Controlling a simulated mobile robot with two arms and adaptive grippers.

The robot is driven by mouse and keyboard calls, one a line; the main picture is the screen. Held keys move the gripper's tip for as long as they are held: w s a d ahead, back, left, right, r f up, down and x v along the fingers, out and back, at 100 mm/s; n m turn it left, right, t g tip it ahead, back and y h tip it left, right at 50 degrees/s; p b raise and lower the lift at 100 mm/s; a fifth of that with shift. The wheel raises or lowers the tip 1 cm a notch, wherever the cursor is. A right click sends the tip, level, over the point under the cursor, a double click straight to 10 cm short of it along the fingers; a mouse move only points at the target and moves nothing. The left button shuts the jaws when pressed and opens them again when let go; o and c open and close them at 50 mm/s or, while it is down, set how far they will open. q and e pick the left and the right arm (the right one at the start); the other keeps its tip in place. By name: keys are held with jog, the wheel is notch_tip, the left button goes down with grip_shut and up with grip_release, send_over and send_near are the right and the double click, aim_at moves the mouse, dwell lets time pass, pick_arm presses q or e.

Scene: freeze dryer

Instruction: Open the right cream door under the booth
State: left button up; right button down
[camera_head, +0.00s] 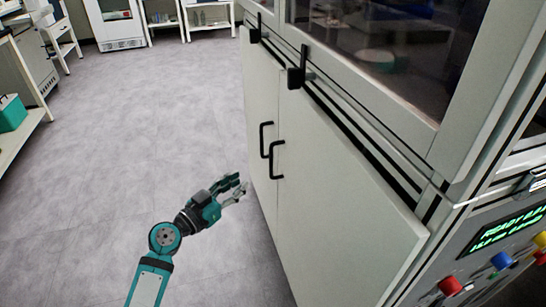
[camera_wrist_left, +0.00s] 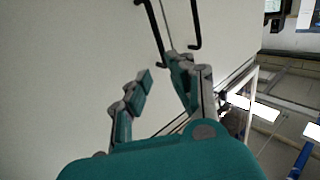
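The right cream door (camera_head: 335,190) is the nearer of two cream doors under the booth. Its black bar handle (camera_head: 276,160) sits near the seam with the left cream door (camera_head: 260,95), whose handle (camera_head: 265,140) is just beside it. My left gripper (camera_head: 240,186) is in front of the doors, left of and lower than the handles in the head view, and holds nothing. In the left wrist view the fingers of my left gripper (camera_wrist_left: 163,72) are spread apart, with two black handles beyond them. Contact with a handle cannot be made out. My right gripper is not in view.
The booth (camera_head: 440,120) has glass windows with black latches (camera_head: 296,77) above the doors. A control panel (camera_head: 505,240) with coloured buttons is at the lower right. The grey floor (camera_head: 120,130) left of the doors is clear. Benches (camera_head: 15,150) stand at the far left.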

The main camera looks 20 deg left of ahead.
pick_arm(q)
send_over(271, 175)
jog(key=shift+w+f, duration=0.1)
jog(key=shift+w, duration=0.25)
grip_shut()
dwell(0.4)
